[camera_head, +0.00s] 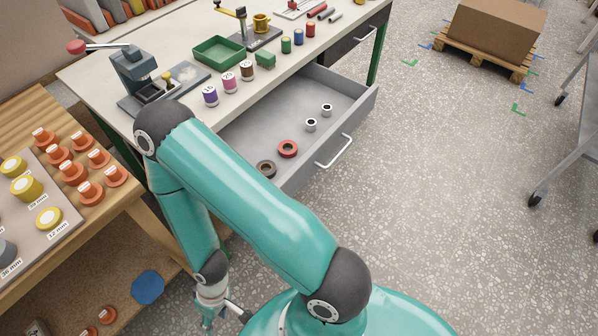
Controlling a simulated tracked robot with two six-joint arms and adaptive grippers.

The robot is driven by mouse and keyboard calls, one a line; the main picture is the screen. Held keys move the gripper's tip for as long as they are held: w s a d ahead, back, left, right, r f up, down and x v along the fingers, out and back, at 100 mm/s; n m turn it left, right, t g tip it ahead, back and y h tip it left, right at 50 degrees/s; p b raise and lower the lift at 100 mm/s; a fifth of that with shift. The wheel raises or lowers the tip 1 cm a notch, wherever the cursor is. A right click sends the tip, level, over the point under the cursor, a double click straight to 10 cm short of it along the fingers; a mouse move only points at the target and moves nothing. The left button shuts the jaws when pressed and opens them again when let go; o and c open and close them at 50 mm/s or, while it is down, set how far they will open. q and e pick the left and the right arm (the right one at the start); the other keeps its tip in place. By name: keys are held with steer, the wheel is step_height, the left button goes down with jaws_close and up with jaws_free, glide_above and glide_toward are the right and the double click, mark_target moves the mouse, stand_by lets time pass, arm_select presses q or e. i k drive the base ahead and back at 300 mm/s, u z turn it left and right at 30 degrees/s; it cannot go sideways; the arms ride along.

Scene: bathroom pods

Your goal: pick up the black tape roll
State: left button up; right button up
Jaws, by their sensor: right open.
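The black tape roll (266,168) lies flat in the open grey drawer (252,134), near the drawer's left front corner. It looks dark brown-black with an open centre, and my arm passes close to its left. My right gripper (221,318) hangs low at the bottom of the view, well below the drawer and apart from the roll. It is open, and nothing shows between its fingers. Its fingers are small and partly hidden by my arm and body. My left gripper is not in view.
The drawer has a front handle (335,151). A workbench (173,42) with spools stands above. Orange pieces crowd the left table.

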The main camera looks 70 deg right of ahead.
mark_target(263, 163)
steer(key=z, duration=0.35)
steer(key=k, duration=0.25)
steer(key=z, duration=0.5)
